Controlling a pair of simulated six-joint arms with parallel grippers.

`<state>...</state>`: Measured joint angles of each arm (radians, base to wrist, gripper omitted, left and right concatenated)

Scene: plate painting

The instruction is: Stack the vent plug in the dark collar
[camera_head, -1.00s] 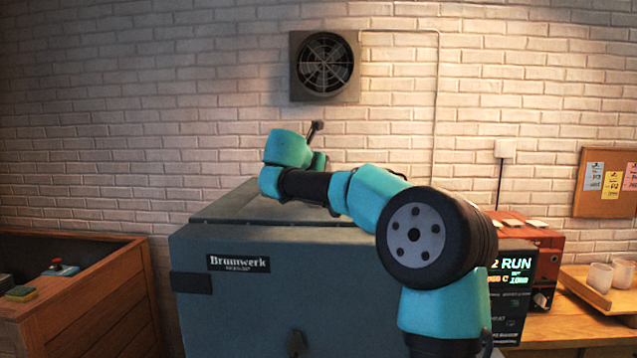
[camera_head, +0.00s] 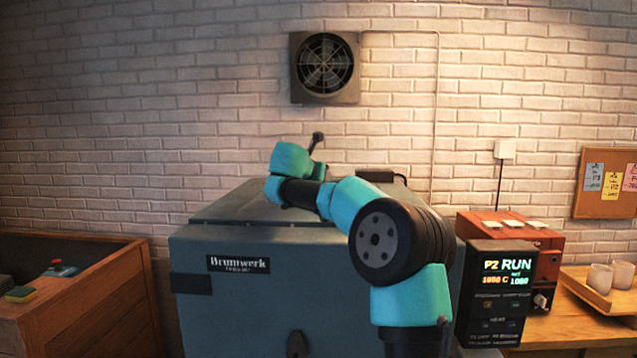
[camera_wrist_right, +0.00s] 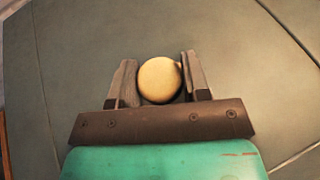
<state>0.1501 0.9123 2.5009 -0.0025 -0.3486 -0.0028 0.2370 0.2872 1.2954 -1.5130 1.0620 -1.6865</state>
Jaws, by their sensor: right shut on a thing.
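The vent plug (camera_wrist_right: 160,80) shows in the right wrist view as a round, tan piece seen from its top. My right gripper (camera_wrist_right: 159,65) is shut on it, one dark finger on each side. Below it in that view is the flat grey-green top of the kiln. In the head view my right arm reaches over the lid of the kiln (camera_head: 235,310), and its gripper and the plug are hidden behind my own links. The dark collar cannot be made out in either view. My left gripper is not in view.
A dark block (camera_head: 375,177) sits at the lid's back right. A controller with a lit display (camera_head: 497,300) and a red-brown box (camera_head: 520,235) stand at the right. A tray with cups (camera_head: 600,290) is farther right. A wooden bin (camera_head: 120,290) stands at the left.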

